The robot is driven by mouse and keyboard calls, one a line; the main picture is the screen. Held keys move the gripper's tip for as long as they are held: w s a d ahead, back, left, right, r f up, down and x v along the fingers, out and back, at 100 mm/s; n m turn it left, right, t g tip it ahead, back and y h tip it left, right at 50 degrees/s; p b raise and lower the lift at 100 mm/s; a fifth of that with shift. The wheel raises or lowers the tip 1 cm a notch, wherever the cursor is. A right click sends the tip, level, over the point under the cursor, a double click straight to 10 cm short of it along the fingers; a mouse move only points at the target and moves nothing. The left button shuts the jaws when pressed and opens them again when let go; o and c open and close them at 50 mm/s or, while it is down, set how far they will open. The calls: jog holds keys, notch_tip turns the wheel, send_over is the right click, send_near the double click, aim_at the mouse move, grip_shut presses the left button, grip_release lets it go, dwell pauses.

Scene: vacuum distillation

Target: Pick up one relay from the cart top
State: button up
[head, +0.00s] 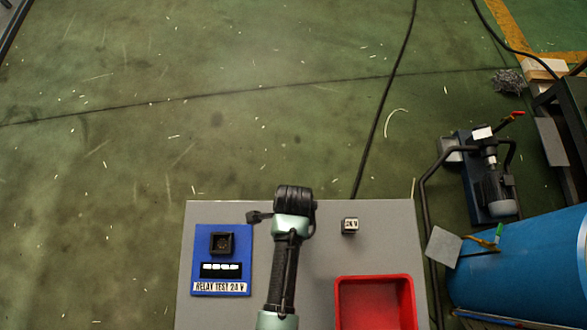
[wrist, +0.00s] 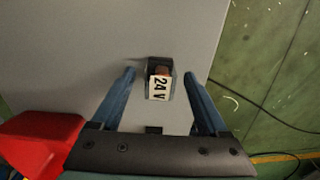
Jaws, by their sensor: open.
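One relay (head: 349,226), a small dark block with a white label, stands on the grey cart top (head: 330,255) right of my arm in the head view. In the wrist view the relay (wrist: 160,82) shows its "24 V" label and lies between the spread blue fingers of my gripper (wrist: 158,80), near their tips. The fingers are open, with a gap on each side of the relay. In the head view the fingers are hidden behind my arm.
A red bin (head: 375,281) sits at the cart's front right; its corner also shows in the wrist view (wrist: 38,140). A blue relay tester (head: 222,288) with a black socket and lit display lies at the left. A blue tank (head: 520,270) and a pump (head: 490,180) stand right of the cart.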

grip_shut()
dwell(0.3)
